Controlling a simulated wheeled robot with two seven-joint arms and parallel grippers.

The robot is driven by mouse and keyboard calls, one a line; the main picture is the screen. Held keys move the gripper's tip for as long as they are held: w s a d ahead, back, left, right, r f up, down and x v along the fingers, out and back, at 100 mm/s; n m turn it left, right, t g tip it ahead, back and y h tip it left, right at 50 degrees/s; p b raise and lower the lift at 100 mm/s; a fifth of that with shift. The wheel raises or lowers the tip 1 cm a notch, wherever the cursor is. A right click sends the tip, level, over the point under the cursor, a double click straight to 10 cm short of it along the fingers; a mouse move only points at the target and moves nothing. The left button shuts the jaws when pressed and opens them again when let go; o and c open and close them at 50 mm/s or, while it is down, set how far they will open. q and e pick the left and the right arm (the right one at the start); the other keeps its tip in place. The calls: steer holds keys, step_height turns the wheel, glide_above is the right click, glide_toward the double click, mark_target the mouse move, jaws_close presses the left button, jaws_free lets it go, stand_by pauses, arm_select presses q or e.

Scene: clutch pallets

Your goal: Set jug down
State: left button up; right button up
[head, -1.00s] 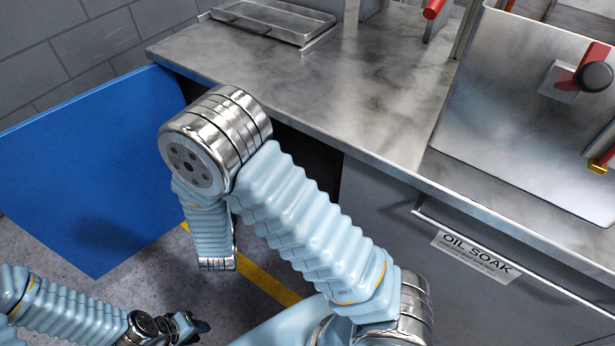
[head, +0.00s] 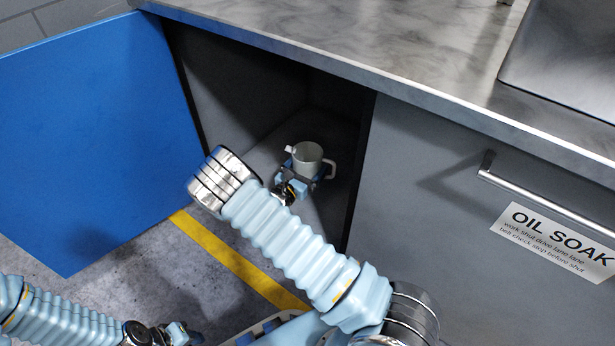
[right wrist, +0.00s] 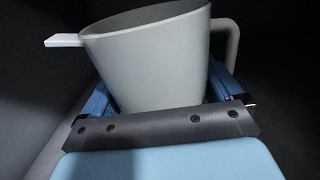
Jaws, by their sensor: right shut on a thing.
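The jug (head: 308,158) is pale grey, with a spout at its left and a handle at its right. It is upright inside the open cabinet, near the cabinet floor; I cannot tell whether its base touches it. My right gripper (head: 302,182) is shut on the jug, reaching in from the front. In the right wrist view the jug (right wrist: 150,60) fills the middle, between the blue fingers (right wrist: 160,100), and its base is hidden. My left gripper (head: 188,334) is low at the left, outside the cabinet; its fingers are too small to read.
The blue cabinet door (head: 85,140) stands open at the left. The steel worktop (head: 380,45) lies above the opening. A grey drawer front with an OIL SOAK label (head: 553,242) is at the right. A yellow line (head: 235,262) crosses the floor.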

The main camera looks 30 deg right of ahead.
steer(key=w+f, duration=0.1)
steer(key=f, duration=0.1)
steer(key=w+d+f+b, duration=0.1)
steer(key=w+f, duration=0.1)
steer(key=w+d+f+b, duration=0.1)
steer(key=f, duration=0.1)
steer(key=shift+w, duration=0.4)
steer(key=f+b, duration=0.1)
steer(key=f, duration=0.2)
steer(key=shift+w+f, duration=0.15)
steer(key=shift+w, duration=0.05)
steer(key=o, duration=0.9)
steer(key=p+v, duration=0.2)
steer(key=v, duration=0.8)
steer(key=shift+s+a, duration=0.2)
steer(key=shift+a, duration=0.1)
steer(key=shift+s+a, duration=0.3)
steer(key=shift+a, duration=0.25)
